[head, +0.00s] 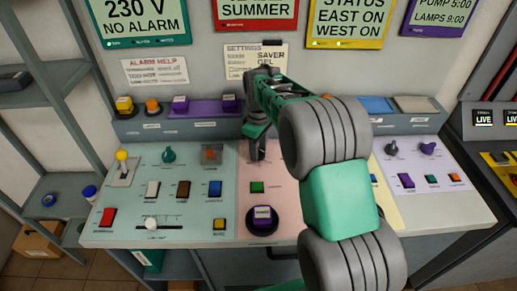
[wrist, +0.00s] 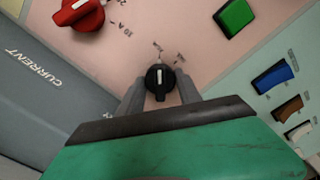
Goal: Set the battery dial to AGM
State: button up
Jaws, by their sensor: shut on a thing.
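The black dial (wrist: 160,78) sits on the pink panel in the wrist view, between the two grey fingers of my gripper (wrist: 160,92). The fingers are shut on its sides. Its white pointer line runs nearly straight up in that view. Two small labels stand just above and to the upper right of it, too small to read. In the head view my gripper (head: 257,150) reaches down to the upper part of the pink panel (head: 283,190), and the dial is hidden there by my gripper and arm.
A red knob (wrist: 80,12) and a green switch (wrist: 235,17) are near the dial. Coloured switches, a slider (head: 151,223) and a lever (head: 122,166) fill the left panel. A settings note (head: 243,60) hangs behind.

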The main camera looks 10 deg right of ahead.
jog(key=o, duration=1.4)
jog(key=shift+c, duration=0.2)
notch_tip(320, 180, up, 8)
jog(key=shift+d+f+b, duration=0.1)
jog(key=shift+b, duration=0.35)
